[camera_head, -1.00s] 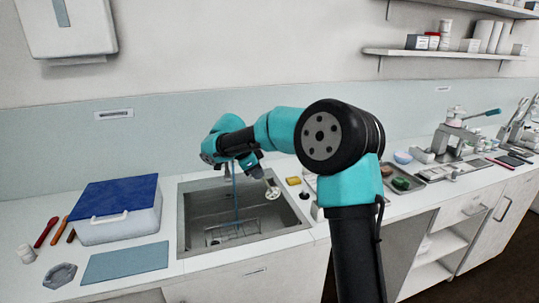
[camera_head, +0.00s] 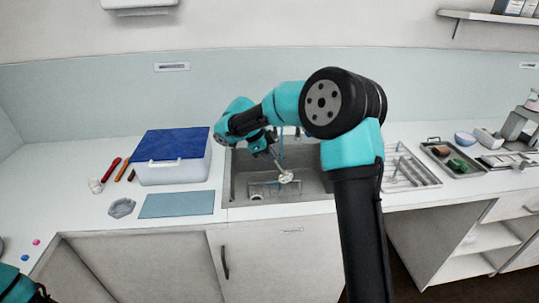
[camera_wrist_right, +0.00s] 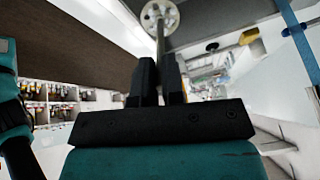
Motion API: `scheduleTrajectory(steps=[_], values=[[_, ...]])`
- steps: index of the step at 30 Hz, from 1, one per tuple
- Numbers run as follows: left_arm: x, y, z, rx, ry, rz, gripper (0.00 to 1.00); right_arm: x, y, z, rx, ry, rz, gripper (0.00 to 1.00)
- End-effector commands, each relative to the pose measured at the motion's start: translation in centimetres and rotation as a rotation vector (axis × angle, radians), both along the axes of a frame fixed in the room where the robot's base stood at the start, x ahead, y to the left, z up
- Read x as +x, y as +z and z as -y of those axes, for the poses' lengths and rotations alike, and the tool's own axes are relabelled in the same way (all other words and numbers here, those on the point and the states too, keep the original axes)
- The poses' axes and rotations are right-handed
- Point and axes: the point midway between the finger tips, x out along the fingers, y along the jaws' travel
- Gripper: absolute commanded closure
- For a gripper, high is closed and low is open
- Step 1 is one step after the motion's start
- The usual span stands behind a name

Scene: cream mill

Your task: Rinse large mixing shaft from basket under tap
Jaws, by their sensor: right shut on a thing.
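My right gripper (camera_head: 268,154) is over the sink (camera_head: 232,185), shut on the mixing shaft (camera_head: 286,177), whose pale perforated disc end points down and away. In the right wrist view the shaft (camera_wrist_right: 160,42) stands between the two black fingers (camera_wrist_right: 160,82), with its disc at the top edge. A thin blue stream (camera_head: 282,147) drops into the sink, close to the disc in the head view; the wrist view shows a blue strip (camera_wrist_right: 300,42) apart from it at right. The tap (camera_head: 297,131) is mostly hidden by my arm. A wire basket (camera_head: 262,190) lies in the sink. My left gripper (camera_head: 42,293) is at the bottom left corner.
A blue-lidded white box (camera_head: 172,172) and a blue-grey mat (camera_head: 176,205) are left of the sink. A wire rack (camera_head: 408,170) and a tray (camera_head: 455,172) stand to the right. My right arm crosses the counter's front.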

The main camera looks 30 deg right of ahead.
Motion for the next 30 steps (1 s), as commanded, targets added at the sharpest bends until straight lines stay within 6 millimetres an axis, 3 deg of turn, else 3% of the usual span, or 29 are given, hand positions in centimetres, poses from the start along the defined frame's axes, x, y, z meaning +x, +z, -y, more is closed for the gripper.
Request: scheduleTrajectory(steps=[30], values=[[0.0,0.0,0.0,0.000,0.001,0.001,0.60,6.0,-1.5,3.8,0.000,-0.001,-0.001,1.00]])
